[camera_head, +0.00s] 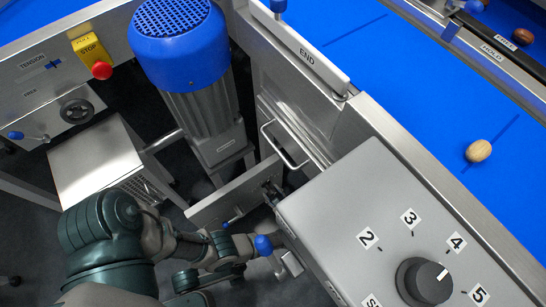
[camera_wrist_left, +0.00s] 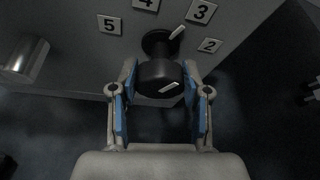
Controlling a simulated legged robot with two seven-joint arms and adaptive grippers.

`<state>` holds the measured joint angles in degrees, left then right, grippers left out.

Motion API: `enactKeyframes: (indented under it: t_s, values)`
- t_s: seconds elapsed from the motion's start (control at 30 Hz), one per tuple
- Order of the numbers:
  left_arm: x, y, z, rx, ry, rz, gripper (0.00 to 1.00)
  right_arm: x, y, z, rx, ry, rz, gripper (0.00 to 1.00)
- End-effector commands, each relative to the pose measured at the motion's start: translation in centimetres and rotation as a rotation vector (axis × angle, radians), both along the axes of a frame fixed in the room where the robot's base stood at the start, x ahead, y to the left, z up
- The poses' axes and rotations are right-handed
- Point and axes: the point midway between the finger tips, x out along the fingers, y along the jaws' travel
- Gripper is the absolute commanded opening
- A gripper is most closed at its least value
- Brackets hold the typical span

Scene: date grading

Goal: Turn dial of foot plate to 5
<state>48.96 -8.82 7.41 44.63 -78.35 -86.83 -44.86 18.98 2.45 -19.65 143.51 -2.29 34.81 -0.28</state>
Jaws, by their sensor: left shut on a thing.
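In the left wrist view, the black dial (camera_wrist_left: 158,78) stands out from the grey foot plate (camera_wrist_left: 70,72). Labels 5, 4, 3 and 2 run from left to right around its base. White marks on the dial slant up to the right, towards the side of 3 and 2; the exact setting is hard to tell. My left gripper (camera_wrist_left: 160,68) is shut on the dial, one blue-padded finger on each side. In the head view, my left arm reaches in from the lower left, low beside the grey control box, and this dial cannot be made out. My right gripper is out of view.
The grey control box (camera_head: 330,215) carries another dial (camera_head: 424,281) with its own numbers. A blue-capped motor (camera_head: 180,40) and a steel cabinet (camera_head: 95,165) stand left. Blue belts with a date (camera_head: 478,151) run above right. Dark floor lies below the plate.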

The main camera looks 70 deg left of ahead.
Motion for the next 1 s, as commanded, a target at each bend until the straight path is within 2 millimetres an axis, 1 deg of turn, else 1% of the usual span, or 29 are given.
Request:
enactKeyframes:
  t_s: [0.17,0.7,1.0]
  values:
    - [-0.14,0.0,-0.05,0.018,-0.068,-0.001,0.12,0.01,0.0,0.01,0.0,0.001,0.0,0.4]
    - [-0.35,-0.05,-0.19,0.106,-0.438,-0.002,0.12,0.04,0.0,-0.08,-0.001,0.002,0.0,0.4]
    - [-0.45,-0.1,-0.26,0.135,-0.557,0.001,0.12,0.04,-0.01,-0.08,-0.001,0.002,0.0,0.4]
